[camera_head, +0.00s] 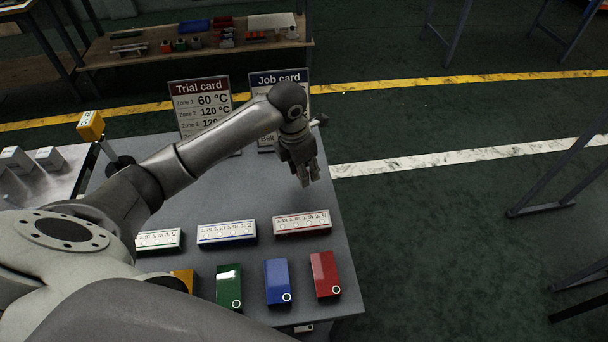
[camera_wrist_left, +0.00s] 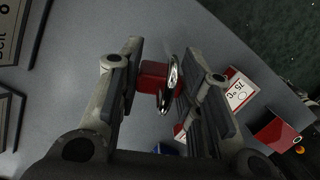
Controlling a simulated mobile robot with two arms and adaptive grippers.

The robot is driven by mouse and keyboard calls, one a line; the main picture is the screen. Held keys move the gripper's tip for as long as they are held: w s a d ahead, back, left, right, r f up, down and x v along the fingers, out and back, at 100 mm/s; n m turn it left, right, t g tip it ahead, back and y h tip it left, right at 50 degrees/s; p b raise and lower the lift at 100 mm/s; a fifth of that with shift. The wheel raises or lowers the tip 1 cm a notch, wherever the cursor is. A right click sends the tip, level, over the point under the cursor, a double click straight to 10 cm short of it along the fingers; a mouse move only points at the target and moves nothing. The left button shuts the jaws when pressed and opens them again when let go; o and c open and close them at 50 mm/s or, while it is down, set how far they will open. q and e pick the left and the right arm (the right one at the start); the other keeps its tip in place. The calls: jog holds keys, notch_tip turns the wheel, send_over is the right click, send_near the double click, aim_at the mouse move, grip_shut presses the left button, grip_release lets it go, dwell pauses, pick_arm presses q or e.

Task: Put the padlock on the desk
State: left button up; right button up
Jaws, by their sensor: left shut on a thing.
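My left gripper (camera_head: 309,178) is over the right side of the grey desk (camera_head: 190,205), near the job card. In the left wrist view the red padlock (camera_wrist_left: 152,82) with its shiny metal shackle (camera_wrist_left: 174,75) sits between the fingers of the left gripper (camera_wrist_left: 162,95), which is shut on it. The padlock is not discernible in the head view. The desk surface shows behind it in the wrist view; I cannot tell the height of the gap. My right gripper is not in view.
A trial card (camera_head: 203,108) and a job card (camera_head: 280,82) stand at the desk's back edge. White labelled blocks (camera_head: 227,232) and green (camera_head: 229,287), blue (camera_head: 278,281) and red (camera_head: 324,274) boxes line the front. The desk between is clear.

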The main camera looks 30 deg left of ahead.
pick_arm(q)
jog(key=shift+w+f, duration=0.25)
jog(key=shift+f, duration=0.2)
jog(key=shift+a+f+p, duration=0.1)
jog(key=shift+f+p, duration=0.4)
jog(key=shift+f, duration=0.9)
jog(key=shift+f, duration=0.15)
jog(key=o, duration=0.9)
jog(key=r, duration=0.4)
jog(key=s+r, duration=0.1)
jog(key=r, duration=0.3)
jog(key=a+r+b, duration=0.1)
jog(key=r, duration=0.3)
jog(key=shift+s+r, duration=0.1)
jog(key=shift+s, duration=0.25)
